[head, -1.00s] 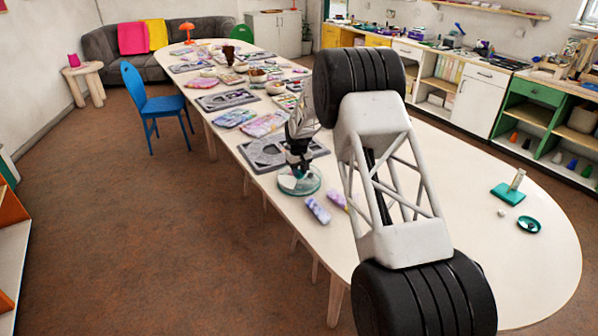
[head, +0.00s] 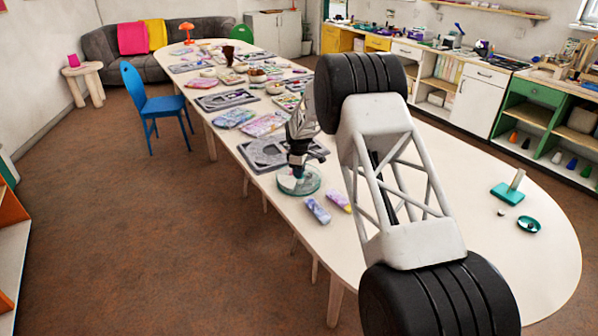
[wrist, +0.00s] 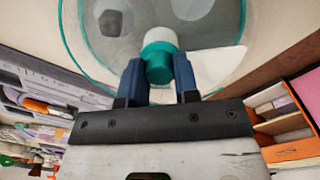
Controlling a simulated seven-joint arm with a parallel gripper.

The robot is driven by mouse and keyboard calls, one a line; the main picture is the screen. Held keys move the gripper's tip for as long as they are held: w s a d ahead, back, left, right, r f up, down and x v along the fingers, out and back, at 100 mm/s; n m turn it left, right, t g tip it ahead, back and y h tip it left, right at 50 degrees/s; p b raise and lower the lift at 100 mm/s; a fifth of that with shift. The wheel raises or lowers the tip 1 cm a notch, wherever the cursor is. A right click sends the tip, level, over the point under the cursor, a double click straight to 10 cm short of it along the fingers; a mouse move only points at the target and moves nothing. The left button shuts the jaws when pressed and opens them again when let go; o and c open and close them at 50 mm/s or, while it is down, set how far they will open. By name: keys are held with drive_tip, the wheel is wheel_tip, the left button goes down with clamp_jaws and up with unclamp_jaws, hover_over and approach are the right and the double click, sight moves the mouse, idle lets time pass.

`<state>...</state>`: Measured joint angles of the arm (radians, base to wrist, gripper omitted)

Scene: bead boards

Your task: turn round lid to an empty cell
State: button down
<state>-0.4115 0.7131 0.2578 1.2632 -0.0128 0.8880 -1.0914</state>
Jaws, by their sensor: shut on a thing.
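The round lid is a greyish see-through disc with a teal rim, on the table in the head view (head: 312,184) and filling the top of the wrist view (wrist: 122,58). At its centre stands a teal knob with a white top (wrist: 158,60). My gripper (wrist: 158,76) is shut on this knob, one blue finger on each side; it also shows in the head view (head: 298,172). A white wedge (wrist: 212,66) shows right of the knob. What lies in the cells cannot be told clearly.
Grey bead boards (head: 268,154) lie just beyond the lid. Two pastel cases (head: 317,210) lie just in front of it.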

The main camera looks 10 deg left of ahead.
drive_tip(key=n, duration=0.4)
drive_tip(key=shift+n, duration=1.8)
drive_tip(key=c, duration=0.8)
unclamp_jaws()
drive_tip(key=shift+c, duration=0.2)
drive_tip(key=shift+d+r, duration=0.1)
drive_tip(key=shift+r, duration=3.75)
drive_tip(key=shift+r, duration=0.1)
